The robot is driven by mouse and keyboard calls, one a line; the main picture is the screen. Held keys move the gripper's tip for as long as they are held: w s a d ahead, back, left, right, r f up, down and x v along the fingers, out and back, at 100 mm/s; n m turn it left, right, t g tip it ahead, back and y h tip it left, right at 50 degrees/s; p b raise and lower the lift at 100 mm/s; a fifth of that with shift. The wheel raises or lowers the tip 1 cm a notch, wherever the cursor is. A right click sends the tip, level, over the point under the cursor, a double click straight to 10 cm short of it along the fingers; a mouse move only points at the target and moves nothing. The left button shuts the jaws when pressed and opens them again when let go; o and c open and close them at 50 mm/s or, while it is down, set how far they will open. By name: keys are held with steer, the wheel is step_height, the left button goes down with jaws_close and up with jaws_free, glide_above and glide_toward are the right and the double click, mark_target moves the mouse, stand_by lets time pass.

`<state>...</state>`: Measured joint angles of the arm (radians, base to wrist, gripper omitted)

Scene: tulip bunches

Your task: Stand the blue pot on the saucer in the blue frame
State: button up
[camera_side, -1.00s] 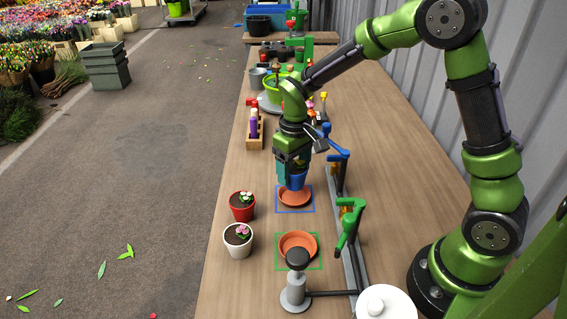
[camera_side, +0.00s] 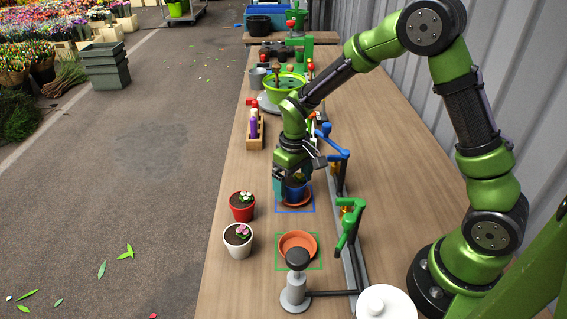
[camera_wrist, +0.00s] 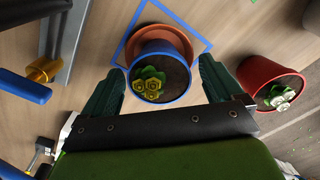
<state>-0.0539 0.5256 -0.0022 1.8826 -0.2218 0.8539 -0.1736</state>
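The blue pot (camera_side: 295,193) with a yellow flower stands on the terracotta saucer (camera_side: 309,199) inside the blue frame (camera_side: 279,212). It looks upright, though my gripper partly covers it in the side view. The wrist view shows the blue pot (camera_wrist: 152,60) with the saucer's rim (camera_wrist: 184,38) curving behind its base. My gripper (camera_side: 292,186) is around the pot. In the wrist view, the fingers of my gripper (camera_wrist: 162,68) are on both sides of the pot, spread, with narrow gaps to its rim. The pot's contact with the saucer is partly hidden.
A red pot (camera_side: 242,213) and a white pot (camera_side: 238,248) stand to the left. An empty saucer (camera_side: 298,240) sits in the green frame (camera_side: 279,263) nearer the camera. A rail with blue and green levers (camera_side: 350,225) runs along the right.

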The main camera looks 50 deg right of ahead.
mark_target(293, 180)
steer(key=shift+r, duration=0.1)
step_height(293, 180, up, 12)
steer(key=s+a+r+m+t+y, duration=0.1)
steer(key=s+r+m+t, duration=0.3)
steer(key=s, duration=1.3)
step_height(293, 180, up, 5)
steer(key=t+y, duration=0.1)
steer(key=t, duration=0.2)
steer(key=shift+r, duration=0.2)
